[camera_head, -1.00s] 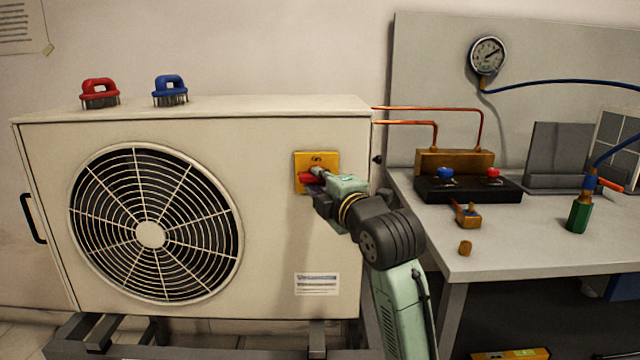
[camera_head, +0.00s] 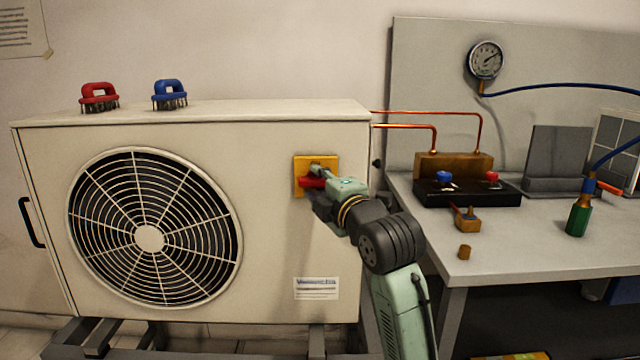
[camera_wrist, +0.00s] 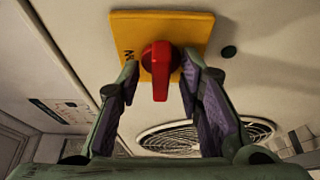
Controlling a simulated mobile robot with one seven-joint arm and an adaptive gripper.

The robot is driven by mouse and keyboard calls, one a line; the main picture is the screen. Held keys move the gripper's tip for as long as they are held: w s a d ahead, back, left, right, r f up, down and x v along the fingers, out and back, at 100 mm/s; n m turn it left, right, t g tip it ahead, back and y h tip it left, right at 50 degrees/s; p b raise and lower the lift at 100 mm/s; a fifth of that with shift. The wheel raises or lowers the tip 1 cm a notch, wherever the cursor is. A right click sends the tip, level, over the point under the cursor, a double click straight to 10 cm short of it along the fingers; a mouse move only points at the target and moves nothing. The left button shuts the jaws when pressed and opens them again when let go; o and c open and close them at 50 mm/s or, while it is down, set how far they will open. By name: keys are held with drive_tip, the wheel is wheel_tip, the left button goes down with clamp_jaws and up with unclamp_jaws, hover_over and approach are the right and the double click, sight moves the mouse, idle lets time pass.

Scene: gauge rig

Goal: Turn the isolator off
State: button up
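The isolator is a yellow plate (camera_head: 301,165) on the front of the beige fan unit, with a red handle (camera_head: 311,183). The handle points left, towards the fan grille, in the head view. In the wrist view the plate (camera_wrist: 194,27) is at the top and the red handle (camera_wrist: 160,75) points down the picture. My gripper (camera_wrist: 159,72) is open, with one finger on each side of the handle. Whether either fingertip touches it I cannot tell. In the head view my gripper (camera_head: 317,186) covers part of the plate and the handle's right side.
The fan grille (camera_head: 150,238) is left of the isolator. A bench (camera_head: 545,252) stands on the right, bearing a black manifold block (camera_head: 467,192), brass fittings and a green-ended hose.

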drive_tip(key=v, duration=1.2)
